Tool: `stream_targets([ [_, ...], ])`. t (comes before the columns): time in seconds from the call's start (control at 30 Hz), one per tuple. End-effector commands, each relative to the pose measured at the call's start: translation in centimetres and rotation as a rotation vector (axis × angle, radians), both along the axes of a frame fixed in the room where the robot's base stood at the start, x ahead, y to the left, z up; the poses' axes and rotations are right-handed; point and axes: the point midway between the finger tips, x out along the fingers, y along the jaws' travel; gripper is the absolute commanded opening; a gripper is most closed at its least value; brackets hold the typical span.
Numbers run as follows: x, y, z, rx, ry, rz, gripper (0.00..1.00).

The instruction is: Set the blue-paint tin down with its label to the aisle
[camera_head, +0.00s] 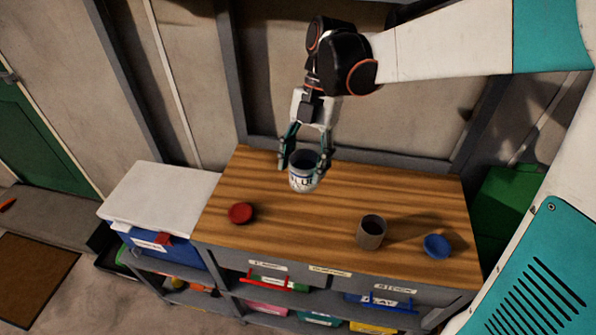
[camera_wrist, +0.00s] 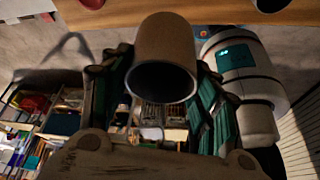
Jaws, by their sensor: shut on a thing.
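The blue-paint tin (camera_head: 303,182) is an open-topped can with a dark inside. Its white label with dark "BLUE" lettering faces the head camera, towards the bench's front. My gripper (camera_head: 304,165) comes down from above and is shut on the tin, one finger on each side. The tin is upright, or nearly so, over the back middle of the wooden bench top (camera_head: 290,225); I cannot tell whether its base touches the wood. In the wrist view the tin (camera_wrist: 166,45) shows a plain brown side and its dark mouth between the fingers.
On the bench are a red dish (camera_head: 241,213) at front left, a brownish cup (camera_head: 371,232) and a blue dish (camera_head: 437,246) at right. A white-lidded blue box (camera_head: 160,195) stands to the left. Labelled bins fill the shelves below. Bench space around the tin is clear.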

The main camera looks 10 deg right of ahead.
Motion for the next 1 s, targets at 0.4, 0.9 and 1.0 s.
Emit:
stream_targets([
  [0.4,0.1,0.0,-10.2,0.0,0.0,-0.001,0.24],
  [0.9,0.0,0.0,-16.0,0.0,0.0,-0.001,0.24],
  [1.0,0.0,0.0,-17.5,0.0,0.0,-0.001,0.24],
])
